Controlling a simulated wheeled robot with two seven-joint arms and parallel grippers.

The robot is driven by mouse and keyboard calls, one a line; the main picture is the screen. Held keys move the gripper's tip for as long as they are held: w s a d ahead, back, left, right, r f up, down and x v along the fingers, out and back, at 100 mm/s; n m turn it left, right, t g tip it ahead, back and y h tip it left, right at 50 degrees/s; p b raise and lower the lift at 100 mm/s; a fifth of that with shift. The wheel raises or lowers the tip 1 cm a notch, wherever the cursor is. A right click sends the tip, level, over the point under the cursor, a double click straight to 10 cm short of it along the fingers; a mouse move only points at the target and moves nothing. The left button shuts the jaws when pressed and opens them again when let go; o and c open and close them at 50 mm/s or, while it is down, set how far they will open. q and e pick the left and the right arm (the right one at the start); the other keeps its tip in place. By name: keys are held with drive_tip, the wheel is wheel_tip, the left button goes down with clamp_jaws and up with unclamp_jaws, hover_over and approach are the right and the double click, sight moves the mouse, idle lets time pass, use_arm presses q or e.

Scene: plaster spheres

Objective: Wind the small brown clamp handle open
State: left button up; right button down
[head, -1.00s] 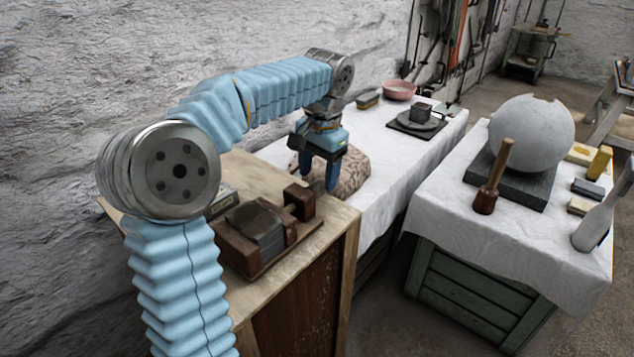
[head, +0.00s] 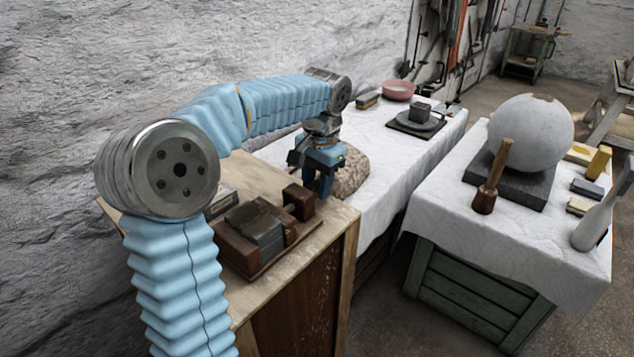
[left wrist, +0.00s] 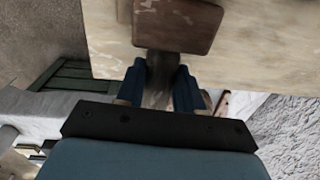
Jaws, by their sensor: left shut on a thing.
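The clamp (head: 255,235) is a dark wooden base with a grey block in it, lying on the wooden bench at lower left. A short screw runs from it to a brown end block (head: 299,203), which also shows at the top of the left wrist view (left wrist: 178,24). My left gripper (head: 322,190) is at the far right end of the clamp, just beyond the end block. In the left wrist view its blue fingers (left wrist: 165,88) are shut on the small brown handle (left wrist: 160,72), one on each side. Most of the handle is hidden in the head view.
The wooden bench edge (head: 345,222) is close to my left gripper. A speckled rounded lump (head: 352,172) sits behind it on the white-clothed table (head: 390,160). A plaster sphere (head: 530,133) and a mallet (head: 490,180) are on the right table.

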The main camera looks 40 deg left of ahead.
use_arm(q)
drive_tip(key=y, duration=0.1)
drive_tip(key=y+b, duration=0.1)
drive_tip(key=y, duration=0.1)
drive_tip(key=shift+d+f, duration=0.15)
drive_tip(key=shift+d, duration=0.15)
drive_tip(key=shift+d+f+y+b, duration=0.15)
drive_tip(key=shift+y+b, duration=0.95)
drive_tip(key=shift+y, duration=0.8)
drive_tip(key=o, duration=1)
drive_tip(key=shift+o, duration=0.2)
drive_tip(key=p+v, duration=0.1)
drive_tip(key=v, duration=1.3)
drive_tip(key=shift+s, duration=0.3)
drive_tip(key=shift+d+f, duration=0.1)
